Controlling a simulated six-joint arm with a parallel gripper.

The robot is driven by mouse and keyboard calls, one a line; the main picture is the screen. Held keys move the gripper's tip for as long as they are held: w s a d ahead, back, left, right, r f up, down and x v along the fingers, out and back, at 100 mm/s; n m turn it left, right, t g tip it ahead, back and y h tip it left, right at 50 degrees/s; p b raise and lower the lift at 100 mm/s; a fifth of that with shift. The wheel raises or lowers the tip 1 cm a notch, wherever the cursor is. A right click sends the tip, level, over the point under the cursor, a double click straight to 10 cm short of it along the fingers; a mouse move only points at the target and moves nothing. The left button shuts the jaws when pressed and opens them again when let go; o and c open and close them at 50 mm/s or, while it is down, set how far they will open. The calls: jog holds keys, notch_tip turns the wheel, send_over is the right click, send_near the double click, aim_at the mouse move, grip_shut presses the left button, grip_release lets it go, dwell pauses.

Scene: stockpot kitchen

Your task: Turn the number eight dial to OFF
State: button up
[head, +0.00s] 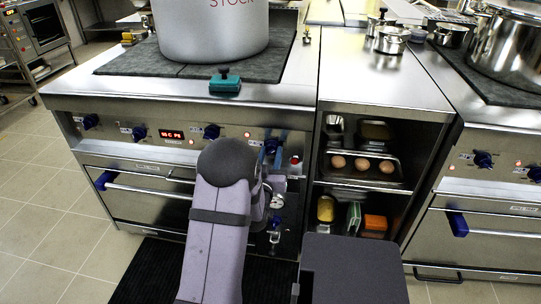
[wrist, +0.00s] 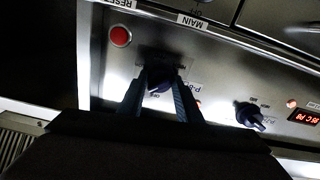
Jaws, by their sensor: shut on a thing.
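The dial in my grip (wrist: 160,79) is a dark knob on the steel front panel of the range; a partly readable tag beside it looks like it bears an 8. My gripper (wrist: 157,92) is shut on this knob, one finger on each side. In the head view my gripper (head: 272,143) reaches the right part of the panel, and my arm hides much of it. The knob's pointer direction is hard to read. An OFF mark cannot be made out clearly.
Another dial (wrist: 250,117) and a red display (wrist: 306,117) are along the panel. A red button (wrist: 120,36) sits close to my fingers. A large stockpot (head: 212,30) stands on the range above, with a teal object (head: 225,84) at the edge. An oven handle (head: 150,188) runs below.

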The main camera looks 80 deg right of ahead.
jog(key=shift+s+n+b, duration=0.1)
jog(key=shift+n+b, duration=1.1)
jog(key=shift+n, duration=3.7)
jog(key=o, duration=1)
jog(key=shift+o, duration=0.2)
jog(key=shift+a, duration=0.2)
jog(key=a, duration=0.7)
